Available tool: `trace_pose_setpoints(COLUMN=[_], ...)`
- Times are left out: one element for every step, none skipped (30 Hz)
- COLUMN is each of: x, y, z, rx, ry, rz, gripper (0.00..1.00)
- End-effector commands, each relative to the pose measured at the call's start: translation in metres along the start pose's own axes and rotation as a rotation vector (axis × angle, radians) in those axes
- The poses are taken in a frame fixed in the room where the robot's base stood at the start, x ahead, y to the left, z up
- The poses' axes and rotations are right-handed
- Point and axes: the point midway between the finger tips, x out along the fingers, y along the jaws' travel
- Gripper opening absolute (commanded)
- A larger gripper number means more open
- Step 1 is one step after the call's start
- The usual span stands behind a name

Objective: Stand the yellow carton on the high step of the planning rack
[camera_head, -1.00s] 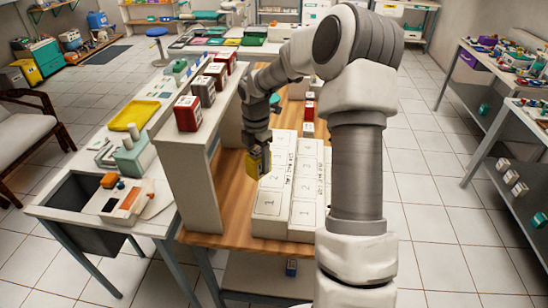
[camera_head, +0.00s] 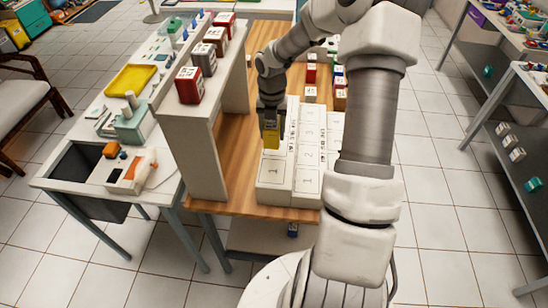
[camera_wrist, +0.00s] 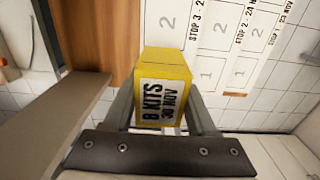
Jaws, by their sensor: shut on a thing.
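My gripper (camera_head: 270,122) is shut on the yellow carton (camera_head: 271,138), which hangs below the fingers in the head view. In the wrist view the yellow carton (camera_wrist: 165,68) sits between the two fingers, its white label reading "8 KITS 30 NOV". The planning rack (camera_head: 275,186) is a white block with numbered columns and printed strips between them. The carton is over the leftmost column, beyond the front cell marked 1. A cell marked 2 on the rack (camera_wrist: 168,25) shows just past the carton in the wrist view. I cannot tell whether the carton touches the rack.
A white raised shelf (camera_head: 185,125) stands left of the rack, with red and grey boxes (camera_head: 190,85) on top. Bare wooden tabletop (camera_head: 238,175) lies between shelf and rack. Small red and white boxes (camera_head: 311,75) stand behind the rack.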

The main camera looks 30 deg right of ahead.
Motion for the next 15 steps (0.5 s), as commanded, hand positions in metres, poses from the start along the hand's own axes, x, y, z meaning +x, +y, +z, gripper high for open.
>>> trace_pose_setpoints(x=[0.004, 0.008, 0.013, 0.016, 0.019, 0.023, 0.025, 0.027, 0.029, 0.030, 0.031, 0.032, 0.033, 0.035, 0.039], y=[-0.002, -0.003, -0.004, -0.005, -0.006, -0.007, -0.007, -0.008, -0.009, -0.009, -0.009, -0.010, -0.010, -0.010, -0.010], z=[-0.011, -0.016, -0.024, -0.029, -0.033, -0.039, -0.043, -0.046, -0.049, -0.051, -0.052, -0.053, -0.054, -0.054, -0.054], rx=[-0.002, -0.002, -0.002, -0.002, -0.001, -0.002, -0.003, -0.002, -0.001, 0.000, 0.001, 0.001, 0.001, 0.001, 0.000], ry=[0.002, 0.003, 0.003, 0.003, 0.003, 0.001, 0.002, 0.001, 0.001, 0.001, 0.000, -0.001, -0.001, 0.000, 0.001], rz=[-0.002, -0.002, -0.002, -0.002, -0.002, -0.001, -0.002, -0.001, -0.001, -0.001, 0.000, 0.001, 0.001, 0.001, 0.001], gripper=[0.00, 0.00, 0.00, 0.00, 0.00, 0.00, 0.00, 0.00, 0.00, 0.00, 0.00, 0.00, 0.00, 0.00, 0.00])
